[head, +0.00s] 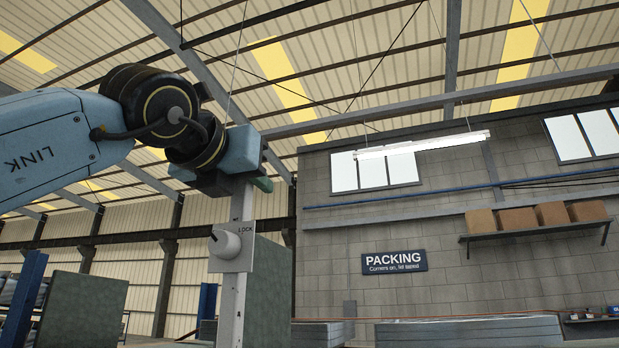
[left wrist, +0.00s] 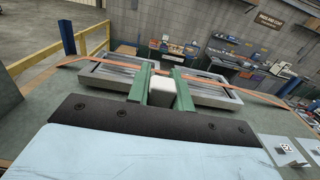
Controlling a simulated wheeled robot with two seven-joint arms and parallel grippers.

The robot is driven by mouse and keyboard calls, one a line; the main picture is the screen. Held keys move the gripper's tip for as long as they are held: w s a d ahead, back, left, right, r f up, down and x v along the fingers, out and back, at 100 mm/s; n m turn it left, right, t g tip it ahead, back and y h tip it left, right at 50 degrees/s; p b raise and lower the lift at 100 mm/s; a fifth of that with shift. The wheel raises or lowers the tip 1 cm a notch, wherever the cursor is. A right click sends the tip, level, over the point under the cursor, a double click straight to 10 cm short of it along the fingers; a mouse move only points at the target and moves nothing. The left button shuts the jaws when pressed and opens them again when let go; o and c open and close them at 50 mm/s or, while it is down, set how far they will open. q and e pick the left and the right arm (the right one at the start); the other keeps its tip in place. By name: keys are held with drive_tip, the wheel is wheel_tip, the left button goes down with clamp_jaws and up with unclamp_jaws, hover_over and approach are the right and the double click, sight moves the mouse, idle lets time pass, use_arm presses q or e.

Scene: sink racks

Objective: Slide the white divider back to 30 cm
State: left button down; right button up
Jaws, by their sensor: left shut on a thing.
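A white upright post (head: 234,300), which looks like the white divider, stands in the lower middle of the head view. It carries a plate marked LOCK (head: 247,262) with a round white knob (head: 224,243). My left gripper (head: 250,184) is at the top of the post and shut on it. In the left wrist view the green fingers of my left gripper (left wrist: 161,90) close on both sides of the divider's pale top (left wrist: 162,92). The divider's lower end and any 30 cm mark are hidden. My right gripper is in neither view.
Dark green-grey panels (head: 84,308) stand at the lower left of the head view. A PACKING sign (head: 394,262) and a shelf of boxes (head: 537,229) are on the back wall. Two grey frames (left wrist: 108,73) and orange strips (left wrist: 252,88) lie beyond my left gripper.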

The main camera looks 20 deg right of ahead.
use_arm(q)
drive_tip(key=w+a+p, duration=0.1)
drive_tip(key=w+a, duration=0.5)
drive_tip(key=shift+a+p, duration=0.25)
drive_tip(key=shift+p, duration=0.1)
drive_tip(key=shift+w+r, duration=0.1)
drive_tip(key=c, duration=1.7)
unclamp_jaws()
drive_tip(key=o, duration=0.5)
drive_tip(key=shift+w+a, duration=0.1)
drive_tip(key=shift+w, duration=0.05)
drive_tip(key=shift+c, duration=0.2)
drive_tip(key=b+v, duration=0.5)
drive_tip(key=v, duration=0.8)
drive_tip(key=shift+s, duration=0.25)
